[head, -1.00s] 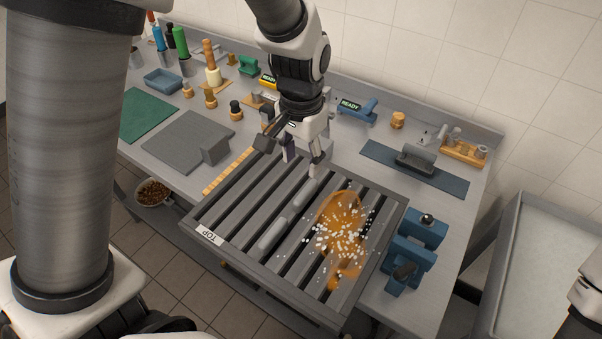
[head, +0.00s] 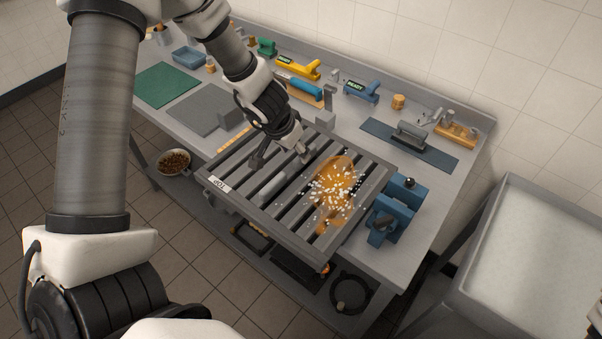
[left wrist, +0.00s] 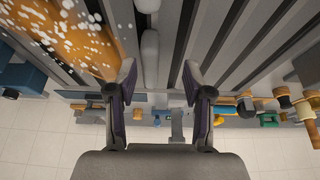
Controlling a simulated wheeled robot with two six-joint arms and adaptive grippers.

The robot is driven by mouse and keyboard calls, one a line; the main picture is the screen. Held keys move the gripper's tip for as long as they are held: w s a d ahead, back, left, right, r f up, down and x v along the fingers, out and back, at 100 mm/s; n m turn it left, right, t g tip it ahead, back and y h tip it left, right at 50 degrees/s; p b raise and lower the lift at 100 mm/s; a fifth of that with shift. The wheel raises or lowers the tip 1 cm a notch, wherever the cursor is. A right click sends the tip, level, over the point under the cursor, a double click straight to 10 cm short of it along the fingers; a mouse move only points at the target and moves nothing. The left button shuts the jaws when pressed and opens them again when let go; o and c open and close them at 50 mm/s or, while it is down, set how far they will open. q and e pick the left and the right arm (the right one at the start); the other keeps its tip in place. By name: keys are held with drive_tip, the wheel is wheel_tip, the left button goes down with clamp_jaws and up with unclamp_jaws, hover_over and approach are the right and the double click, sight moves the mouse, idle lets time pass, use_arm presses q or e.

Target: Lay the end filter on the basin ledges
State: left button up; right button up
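The end filter (head: 215,181) is a grey slatted panel with a white "TOP" label, lying on the steel table. An orange-brown stain and white specks cover its right half. Raised grey handle bars run along its middle; one bar (left wrist: 150,60) shows in the left wrist view, between the finger lines and nearer the left finger. My left gripper (head: 281,160) is over the filter's back half; its spread fingers also show in the left wrist view (left wrist: 160,88), with nothing clamped. The basin (head: 515,235) stands at the right, holding pale liquid.
A grey brush on a dark blue mat (head: 375,133), a blue "READY" tool (head: 362,91) and a yellow one (head: 297,66) line the back. A bowl (head: 174,163) and several objects sit below the table.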

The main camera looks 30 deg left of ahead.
sight(296, 169)
use_arm(q)
drive_tip(key=d+f+b, duration=0.1)
drive_tip(key=f+b, duration=0.1)
drive_tip(key=shift+w+d+f, duration=0.1)
drive_tip(key=shift+d+f, duration=0.2)
drive_tip(key=shift+d, duration=0.1)
drive_tip(key=shift+w+f+b, duration=0.15)
drive_tip(key=shift+f+b, duration=0.1)
drive_tip(key=shift+b, duration=0.1)
drive_tip(key=shift+w+a+f, duration=0.2)
drive_tip(key=shift+w+a, duration=0.15)
drive_tip(key=shift+s+r, duration=0.1)
drive_tip(key=c, duration=0.9)
drive_tip(key=shift+d, duration=0.1)
clamp_jaws()
drive_tip(key=shift+r, duration=0.1)
